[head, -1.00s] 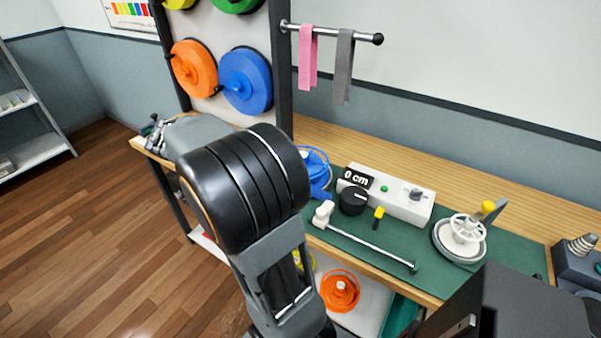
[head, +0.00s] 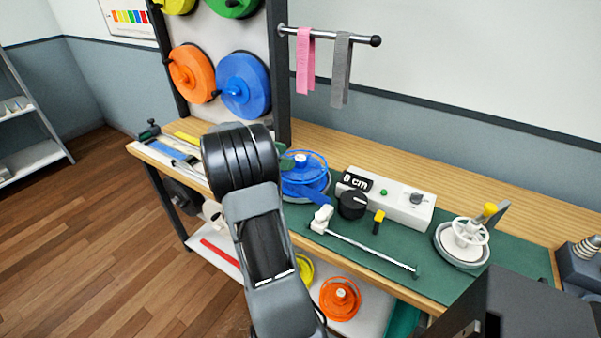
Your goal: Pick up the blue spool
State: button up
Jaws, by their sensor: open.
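A blue spool (head: 303,168) with a thin blue wire rim and a pale hub sits on the bench, at the left end of the green mat. A blue strap end hangs out of it to the lower right, beside a black knob. The spool's left side is partly hidden behind my arm. My arm rises in the middle of the head view, its black rounded joint just left of the spool. A larger blue reel (head: 243,86) hangs on the wall panel.
A white box reading "0 cm" (head: 400,204), a black knob (head: 352,204), a yellow-handled tool (head: 378,221) and a metal rod (head: 365,250) lie right of the spool. An orange spool (head: 340,298) and a yellow one are on the lower shelf. Pink and grey straps hang from a rail.

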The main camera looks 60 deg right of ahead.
aim_at(300, 158)
jog(key=shift+x, duration=2.75)
jog(key=shift+w, duration=0.1)
grip_shut()
